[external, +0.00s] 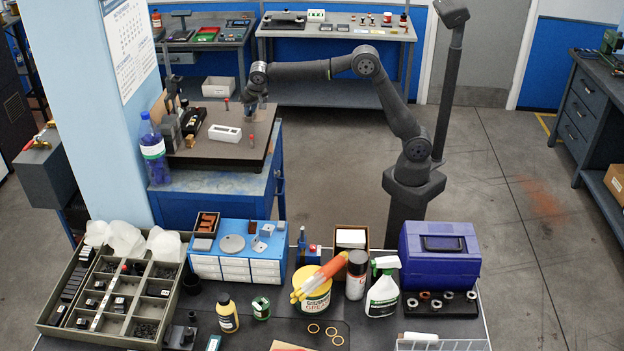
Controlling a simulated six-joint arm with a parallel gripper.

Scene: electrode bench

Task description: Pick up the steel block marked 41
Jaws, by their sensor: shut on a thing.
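My gripper (252,108) is at the far end of my outstretched arm, pointing down above the right back part of the small dark-topped bench (205,158). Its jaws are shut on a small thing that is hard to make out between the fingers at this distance. No number 41 can be read in this view, so I cannot tell by its mark which block it is. Low grey blocks lie on the blue and white drawer box (240,266) on the front table, their marks too small to read.
On the small bench are a white box (225,133), a black case (193,121) and red-tipped upright pins near my gripper. A blue bottle (153,150) stands at its left edge beside a pillar. The front table is crowded; the floor between is clear.

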